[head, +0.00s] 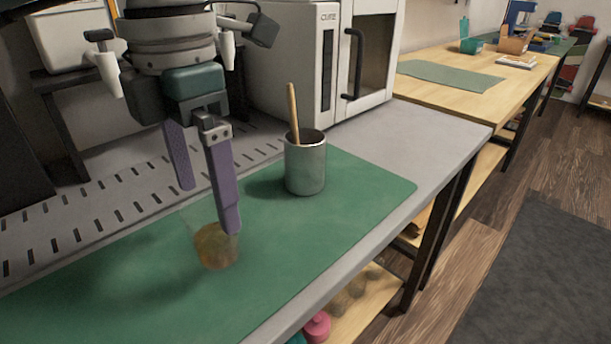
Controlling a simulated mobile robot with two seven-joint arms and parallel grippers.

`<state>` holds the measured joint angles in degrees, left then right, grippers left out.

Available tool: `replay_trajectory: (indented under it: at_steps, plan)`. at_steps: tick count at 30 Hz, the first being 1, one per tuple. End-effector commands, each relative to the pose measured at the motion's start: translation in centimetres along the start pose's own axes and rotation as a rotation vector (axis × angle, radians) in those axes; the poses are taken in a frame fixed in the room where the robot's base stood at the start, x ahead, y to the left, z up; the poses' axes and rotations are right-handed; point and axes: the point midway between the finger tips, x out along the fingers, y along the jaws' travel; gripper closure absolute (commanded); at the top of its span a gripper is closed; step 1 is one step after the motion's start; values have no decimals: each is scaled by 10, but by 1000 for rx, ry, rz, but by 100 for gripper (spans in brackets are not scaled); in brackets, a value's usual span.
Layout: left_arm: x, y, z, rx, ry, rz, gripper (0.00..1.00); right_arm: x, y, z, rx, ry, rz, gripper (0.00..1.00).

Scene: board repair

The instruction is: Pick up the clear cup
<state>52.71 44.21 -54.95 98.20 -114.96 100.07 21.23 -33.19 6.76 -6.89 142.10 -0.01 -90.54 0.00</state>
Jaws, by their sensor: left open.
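The clear cup (216,246) stands on the green mat (300,250) in the head view, left of the middle. It looks see-through, with something brownish in its lower part. My left gripper (208,212) points down at the cup with its two purple fingers apart. The nearer finger overlaps the right side of the cup in the picture; the other finger ends up and to the left of it. I cannot tell whether a finger touches the cup. My right gripper is not in view.
A grey metal cup (306,165) with a wooden stick stands on the mat, right of my gripper. A white oven-like machine (318,60) stands behind. The mat's front part is clear. The grey table's (440,140) edge runs along the right, with wooden tables beyond.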

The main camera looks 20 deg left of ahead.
Motion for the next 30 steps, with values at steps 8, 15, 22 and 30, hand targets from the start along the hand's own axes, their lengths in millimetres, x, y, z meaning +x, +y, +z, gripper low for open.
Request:
replay_trajectory:
  at_steps: [8,15,22,30]
  plan:
    - [42,-3,-3,0,2,-3,0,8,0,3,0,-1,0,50]
    - [61,-3,-2,1,-2,-3,0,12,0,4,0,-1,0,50]
    - [60,-3,-2,1,-2,-4,7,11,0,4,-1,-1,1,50]
    - [60,-3,-2,1,-2,-4,37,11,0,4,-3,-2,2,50]
